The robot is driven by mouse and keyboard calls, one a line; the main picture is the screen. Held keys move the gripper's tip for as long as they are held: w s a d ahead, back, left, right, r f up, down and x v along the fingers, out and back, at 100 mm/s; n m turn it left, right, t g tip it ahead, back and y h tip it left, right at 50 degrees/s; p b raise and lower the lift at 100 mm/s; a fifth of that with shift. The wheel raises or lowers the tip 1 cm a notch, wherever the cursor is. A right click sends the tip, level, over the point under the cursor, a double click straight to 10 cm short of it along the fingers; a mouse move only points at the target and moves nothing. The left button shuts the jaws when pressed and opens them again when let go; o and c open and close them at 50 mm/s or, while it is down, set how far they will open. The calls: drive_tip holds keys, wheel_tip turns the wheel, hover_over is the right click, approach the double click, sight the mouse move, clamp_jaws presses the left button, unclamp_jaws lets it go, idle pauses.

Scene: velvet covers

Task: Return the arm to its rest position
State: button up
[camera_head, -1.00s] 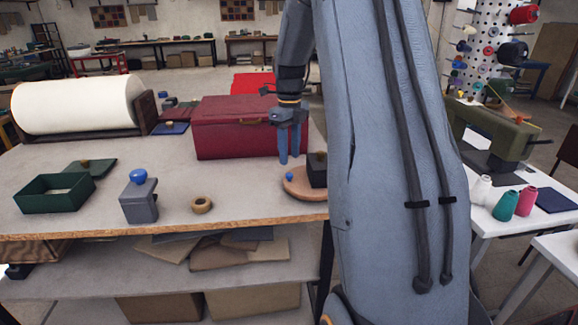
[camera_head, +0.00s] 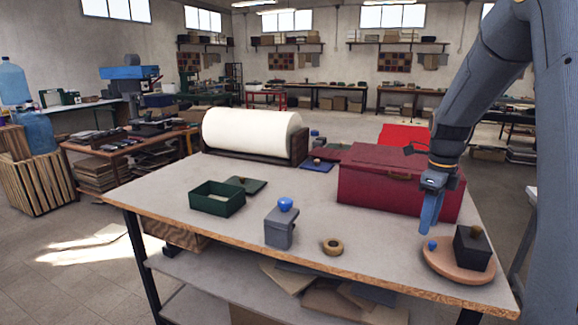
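My gripper (camera_head: 431,216) points down at the right of the workbench (camera_head: 370,245), in front of the dark red box (camera_head: 385,188). Its blue fingers hold nothing. They look slightly apart, though they nearly overlap from this angle. The fingertips are just behind a small blue ball (camera_head: 432,245) on a round wooden board (camera_head: 450,269). A black block (camera_head: 472,252) with a brown knob stands on the same board. My arm comes down from the upper right and hides part of the room there.
The bench also bears a green open tray (camera_head: 217,199), its lid (camera_head: 246,185), a grey box with blue knob (camera_head: 280,228), a wooden ring (camera_head: 333,246) and a large white roll (camera_head: 252,133). The bench's left front is bare.

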drive_tip(key=s+a+f+n, duration=0.3)
drive_tip(key=s+a+n, duration=0.7)
drive_tip(key=n, duration=0.4)
drive_tip(key=s+a+f+n+t, duration=0.1)
drive_tip(key=s+a+f+n, duration=0.2)
drive_tip(key=s+a+n, duration=0.7)
drive_tip(key=n, duration=0.4)
drive_tip(key=shift+s+a+f, duration=0.15)
drive_tip(key=shift+a+f, duration=0.05)
drive_tip(key=shift+f, duration=0.1)
